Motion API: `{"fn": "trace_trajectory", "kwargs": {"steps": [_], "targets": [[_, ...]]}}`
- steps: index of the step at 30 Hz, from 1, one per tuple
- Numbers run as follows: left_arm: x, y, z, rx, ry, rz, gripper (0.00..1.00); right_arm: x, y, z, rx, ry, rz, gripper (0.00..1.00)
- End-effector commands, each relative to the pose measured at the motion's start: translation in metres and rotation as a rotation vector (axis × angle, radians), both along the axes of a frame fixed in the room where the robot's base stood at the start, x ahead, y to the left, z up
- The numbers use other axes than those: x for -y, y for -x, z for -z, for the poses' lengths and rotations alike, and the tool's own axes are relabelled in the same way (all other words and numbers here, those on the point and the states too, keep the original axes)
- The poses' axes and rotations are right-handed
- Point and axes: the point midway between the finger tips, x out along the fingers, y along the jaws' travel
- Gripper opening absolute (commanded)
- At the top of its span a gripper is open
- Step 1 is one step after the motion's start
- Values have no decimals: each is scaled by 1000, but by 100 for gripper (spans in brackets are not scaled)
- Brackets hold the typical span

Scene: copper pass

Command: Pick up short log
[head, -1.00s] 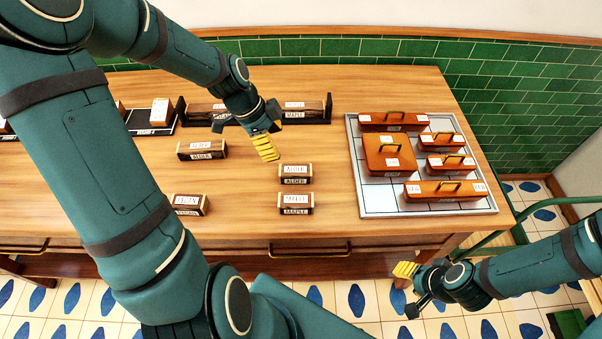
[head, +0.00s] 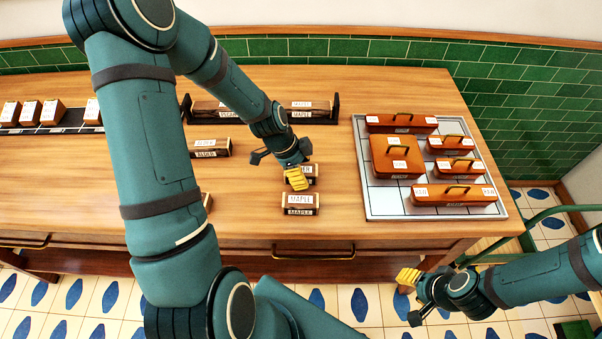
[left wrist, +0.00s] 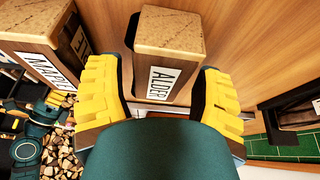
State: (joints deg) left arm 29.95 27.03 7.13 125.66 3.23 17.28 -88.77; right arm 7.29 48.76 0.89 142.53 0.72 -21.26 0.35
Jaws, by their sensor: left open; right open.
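A short log labelled ALDER (head: 313,173) lies on the wooden table, partly hidden under my left gripper (head: 297,180) in the head view. In the left wrist view the ALDER log (left wrist: 168,38) stands between the two yellow fingers, which are open on either side of it. I cannot tell whether they touch it. A short MAPLE log (head: 300,203) lies just in front of it and shows at the left in the left wrist view (left wrist: 40,55). My right gripper (head: 410,276) is open and empty, off the table's front edge at the right.
Another ALDER log (head: 210,148) lies left of my gripper. One more log (head: 207,202) is mostly hidden by my arm. A black rack (head: 335,108) holds logs at the back, and several blocks stand on a strip (head: 70,128) at left. A tray (head: 375,212) holds several handled orange boxes.

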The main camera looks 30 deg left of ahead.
Motion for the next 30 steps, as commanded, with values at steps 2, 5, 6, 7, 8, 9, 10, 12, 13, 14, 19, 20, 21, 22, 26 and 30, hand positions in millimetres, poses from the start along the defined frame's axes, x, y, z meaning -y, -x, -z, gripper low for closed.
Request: {"fn": "trace_trajectory", "kwargs": {"steps": [2, 5, 6, 7, 8, 9, 10, 12, 13, 14, 19, 20, 21, 22, 26, 30], "targets": [[3, -1, 9, -2, 0, -1, 66, 0, 0, 1, -1, 0, 0, 47], [4, -2, 13, -1, -1, -1, 66, 0, 1, 1, -2, 0, -1, 47], [4, -2, 13, -1, -1, -1, 66, 0, 1, 1, -2, 0, -1, 47], [4, -3, 13, 0, -1, -1, 66, 0, 1, 1, -2, 0, -1, 47], [4, -3, 13, 0, -1, -1, 66, 0, 1, 1, -2, 0, -1, 47], [4, -3, 13, 0, -1, -1, 66, 0, 1, 1, -2, 0, -1, 47], [4, -3, 13, 0, -1, -1, 66, 0, 1, 1, -2, 0, -1, 47], [4, -3, 13, 0, -1, -1, 66, 0, 1, 1, -2, 0, -1, 47], [4, -3, 13, 0, -1, -1, 66, 0, 1, 1, -2, 0, -1, 47], [4, -3, 13, 0, -1, -1, 66, 0, 1, 1, -2, 0, -1, 47], [4, -3, 14, 0, -1, -1, 66, 0, 1, 3, -1, 0, 0, 47], [4, -3, 14, 0, -1, -1, 66, 0, 1, 3, -1, 0, 0, 47], [4, -3, 14, 0, -1, -1, 66, 0, 1, 4, -1, 0, 0, 47], [4, -3, 15, 0, -1, -1, 66, 0, 1, 4, -1, 0, 0, 47], [4, -3, 15, 0, 0, -1, 66, 0, 0, 6, -1, 0, 0, 47], [4, -3, 16, 0, 0, -1, 66, 0, 0, 8, -1, 0, 0, 47]]}}
